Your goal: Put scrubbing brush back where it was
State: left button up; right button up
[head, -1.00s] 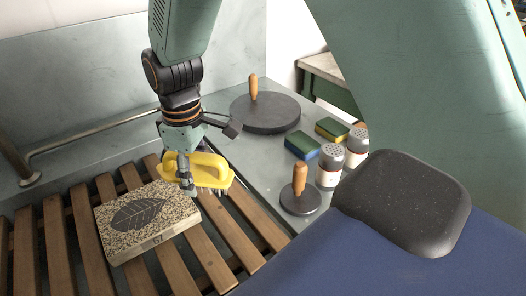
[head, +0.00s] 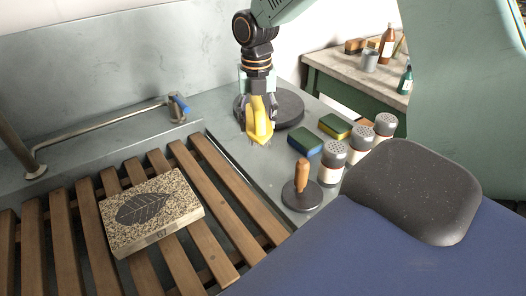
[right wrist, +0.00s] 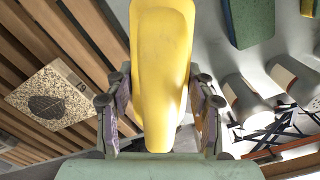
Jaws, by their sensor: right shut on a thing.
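The scrubbing brush (head: 259,122) has a yellow body with bristles facing down. My right gripper (head: 258,104) is shut on it and holds it over the grey metal ledge (head: 228,117), in front of the large dark disc. I cannot tell whether the bristles touch the ledge. In the right wrist view the yellow brush (right wrist: 162,60) fills the middle, between the two fingers of my right gripper (right wrist: 160,115). My left gripper is not in view.
A speckled stone with a leaf print (head: 150,212) lies on wooden slats (head: 205,240). On the ledge stand a large dark disc (head: 288,108), a small disc with wooden handle (head: 302,190), two sponges (head: 305,144) and several shakers (head: 333,160). A blue-ended pipe (head: 100,135) runs along the left.

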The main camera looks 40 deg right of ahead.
jog(key=shift+d+n, duration=0.4)
jog(key=shift+d, duration=0.15)
jog(key=shift+d+f, duration=0.25)
jog(key=shift+d, duration=0.05)
jog(key=b, duration=0.1)
send_over(263, 158)
notch_tip(263, 158, down, 6)
jog(key=shift+a, duration=0.1)
notch_tip(263, 158, down, 4)
jog(key=shift+r+b, duration=0.2)
jog(key=shift+b, duration=0.4)
jog(key=shift+f, duration=0.2)
jog(key=shift+f, duration=0.1)
jog(key=o, duration=1.1)
jog(key=shift+o, duration=0.2)
